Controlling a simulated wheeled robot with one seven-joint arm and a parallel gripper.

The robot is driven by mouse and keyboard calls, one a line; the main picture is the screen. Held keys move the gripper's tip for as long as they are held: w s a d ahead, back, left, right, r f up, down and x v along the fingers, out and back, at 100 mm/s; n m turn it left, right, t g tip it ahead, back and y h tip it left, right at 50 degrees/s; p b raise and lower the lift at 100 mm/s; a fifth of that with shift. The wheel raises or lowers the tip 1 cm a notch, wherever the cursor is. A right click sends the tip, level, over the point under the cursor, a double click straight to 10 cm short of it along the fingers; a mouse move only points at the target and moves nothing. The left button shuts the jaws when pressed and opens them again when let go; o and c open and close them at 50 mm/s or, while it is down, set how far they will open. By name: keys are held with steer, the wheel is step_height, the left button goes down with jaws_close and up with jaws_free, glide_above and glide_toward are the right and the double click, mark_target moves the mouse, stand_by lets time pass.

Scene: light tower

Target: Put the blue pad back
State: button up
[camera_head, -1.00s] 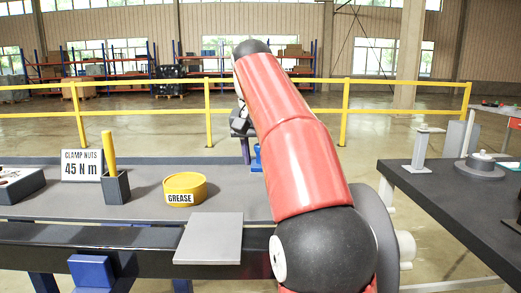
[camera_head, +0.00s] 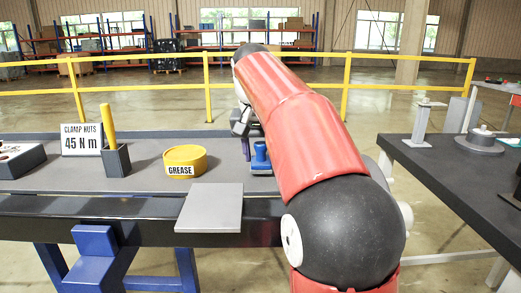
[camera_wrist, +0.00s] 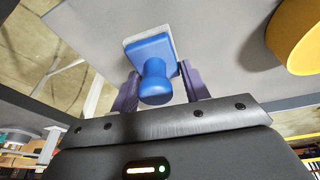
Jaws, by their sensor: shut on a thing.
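The blue pad (camera_wrist: 155,65) has a round knob and a pale underside. In the wrist view it sits between the two purple fingers of my gripper (camera_wrist: 159,92), which are shut on it. In the head view the pad (camera_head: 260,157) shows at the right part of the grey bench (camera_head: 222,177), just left of my red arm. It looks upright and close to the bench top; I cannot tell whether it touches it.
A yellow grease tin (camera_head: 185,161) stands left of the pad and shows in the wrist view. A grey plate (camera_head: 211,208) lies at the bench's front edge. A holder with a yellow stick (camera_head: 112,145) and a sign (camera_head: 82,140) stand further left. A dark table (camera_head: 450,175) is at right.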

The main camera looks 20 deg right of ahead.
mark_target(259, 143)
steer(key=shift+f+b, duration=0.35)
steer(key=shift+f, duration=0.15)
steer(key=o, duration=1)
steer(key=shift+o, duration=0.2)
steer(key=v, duration=0.7)
steer(key=shift+s+a+r+p, duration=0.1)
steer(key=shift+s+r+p, duration=0.05)
steer(key=shift+r+p, duration=0.2)
